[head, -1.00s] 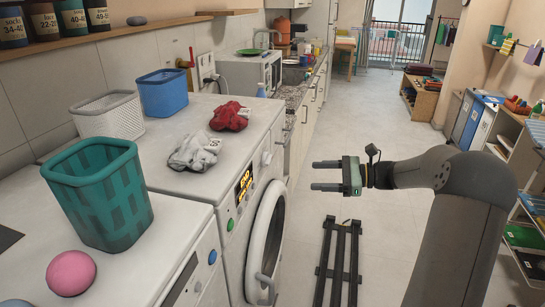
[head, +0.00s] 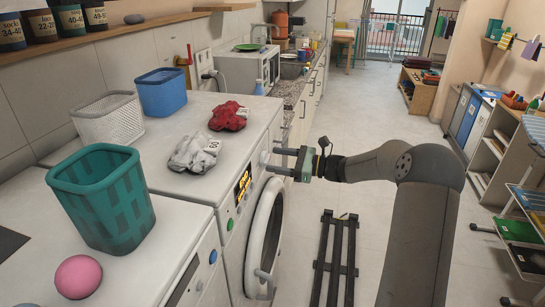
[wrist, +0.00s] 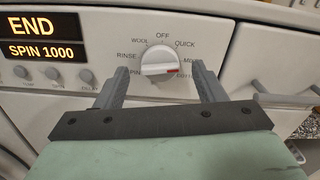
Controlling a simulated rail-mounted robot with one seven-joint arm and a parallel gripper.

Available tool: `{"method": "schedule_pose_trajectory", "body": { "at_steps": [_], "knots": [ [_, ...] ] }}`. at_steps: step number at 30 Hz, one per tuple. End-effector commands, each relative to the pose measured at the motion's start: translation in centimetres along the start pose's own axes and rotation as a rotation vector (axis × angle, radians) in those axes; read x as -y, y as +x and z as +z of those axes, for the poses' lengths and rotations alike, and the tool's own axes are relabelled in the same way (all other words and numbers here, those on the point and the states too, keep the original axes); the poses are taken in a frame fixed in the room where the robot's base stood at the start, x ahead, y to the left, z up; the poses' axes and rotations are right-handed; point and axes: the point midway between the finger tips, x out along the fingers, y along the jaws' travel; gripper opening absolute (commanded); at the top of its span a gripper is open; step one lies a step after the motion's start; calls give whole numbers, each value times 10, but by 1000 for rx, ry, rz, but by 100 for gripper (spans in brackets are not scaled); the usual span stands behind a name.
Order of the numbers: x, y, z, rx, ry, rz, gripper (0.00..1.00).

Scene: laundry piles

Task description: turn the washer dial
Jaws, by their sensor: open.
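The washer dial (wrist: 160,62) is a white round knob on the front panel, with a red mark on its lower right part. Labels around it include OFF at the top, QUICK at the upper right and RINSE at the left. In the head view the dial (head: 264,157) is partly hidden by my gripper. My gripper (head: 272,161) is open, its fingers pointing at the panel. In the wrist view its fingertips (wrist: 157,74) flank the dial's lower part, with a visible gap on each side; contact is not visible.
The washer display (wrist: 41,40) reads END and SPIN 1000. Grey (head: 195,153) and red (head: 229,116) cloth bundles lie on top. Teal (head: 104,196), white (head: 108,118) and blue (head: 162,92) baskets stand left. A dark slatted rack (head: 335,262) lies on the floor.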

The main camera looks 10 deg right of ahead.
Motion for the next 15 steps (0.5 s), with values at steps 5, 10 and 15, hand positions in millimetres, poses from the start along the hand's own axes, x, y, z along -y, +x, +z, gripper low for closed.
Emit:
{"method": "schedule_pose_trajectory", "body": {
  "at_steps": [5,10,15],
  "knots": [
    [0,17,1,0,-1,1,63],
    [0,21,0,-1,-2,0,63],
    [0,20,0,-1,-2,0,63]
  ]
}}
